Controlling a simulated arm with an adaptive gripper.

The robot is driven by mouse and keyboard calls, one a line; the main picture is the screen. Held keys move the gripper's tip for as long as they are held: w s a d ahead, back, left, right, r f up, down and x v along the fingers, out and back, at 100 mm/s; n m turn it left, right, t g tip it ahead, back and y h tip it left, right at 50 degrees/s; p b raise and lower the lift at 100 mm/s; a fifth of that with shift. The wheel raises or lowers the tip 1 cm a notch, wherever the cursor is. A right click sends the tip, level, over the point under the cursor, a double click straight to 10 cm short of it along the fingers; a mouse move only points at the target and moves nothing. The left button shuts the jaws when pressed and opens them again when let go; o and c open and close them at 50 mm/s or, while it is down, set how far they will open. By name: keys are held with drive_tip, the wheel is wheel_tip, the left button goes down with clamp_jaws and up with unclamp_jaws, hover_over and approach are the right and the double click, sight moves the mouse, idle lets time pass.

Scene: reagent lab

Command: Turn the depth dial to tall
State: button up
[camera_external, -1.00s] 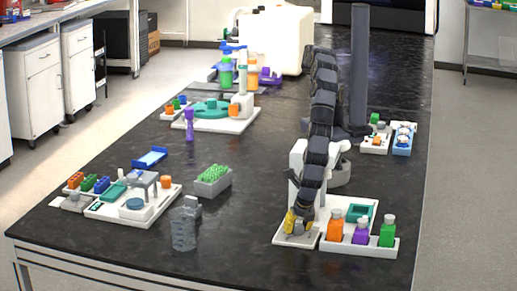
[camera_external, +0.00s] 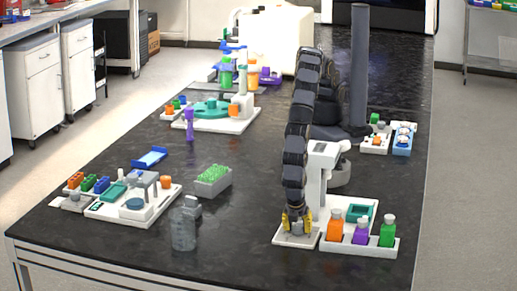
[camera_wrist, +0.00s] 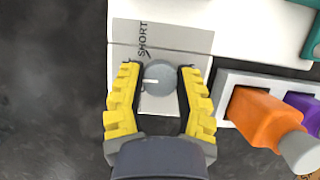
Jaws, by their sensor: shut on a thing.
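The depth dial (camera_wrist: 160,77) is a round grey knob with a white pointer line, set on a light panel (camera_wrist: 187,37). The pointer points left in the wrist view. The word SHORT is printed above and left of the dial; no tall marking shows. My gripper (camera_wrist: 160,75) has yellow fingers, one on each side of the dial, shut on it. In the external view my gripper (camera_external: 297,225) is low over the panel (camera_external: 280,240) at the table's front, and the dial is mostly hidden there.
An orange bottle (camera_external: 334,222), a purple bottle (camera_external: 361,231) and a green bottle (camera_external: 387,234) stand in a white tray (camera_external: 350,249) right of the panel. A clear container (camera_external: 184,228) stands to the left. The dark table between is bare.

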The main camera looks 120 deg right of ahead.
idle(0.4)
drive_tip(key=o, duration=1.1)
drive_tip(key=v, duration=1.2)
